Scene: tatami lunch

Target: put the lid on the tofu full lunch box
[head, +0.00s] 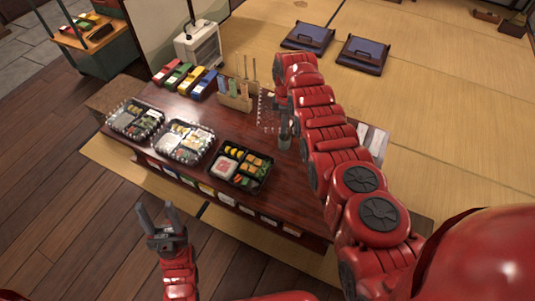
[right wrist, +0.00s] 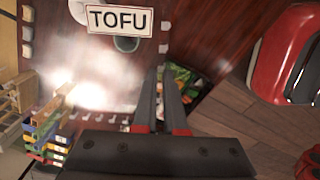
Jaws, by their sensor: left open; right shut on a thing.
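A clear lid (head: 267,112) with a bumpy rim shows beside my right gripper (head: 284,135) above the right part of the table. In the right wrist view the clear lid (right wrist: 95,90) has strong glare, and a TOFU label (right wrist: 120,20) shows by it. My right gripper is shut on the lid. An open black lunch box (head: 240,167) with mixed food stands left of and nearer than this gripper; it is partly hidden behind the fingers in the right wrist view (right wrist: 190,90). My left gripper (head: 165,220) is open and empty, in front of the table.
Two more filled lunch boxes (head: 183,143) (head: 135,119) with clear, shiny rims stand left on the table. Several coloured boxes (head: 185,78) and a wooden holder (head: 235,98) stand behind. Cards hang along the front edge. Dark cushions lie on the tatami beyond.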

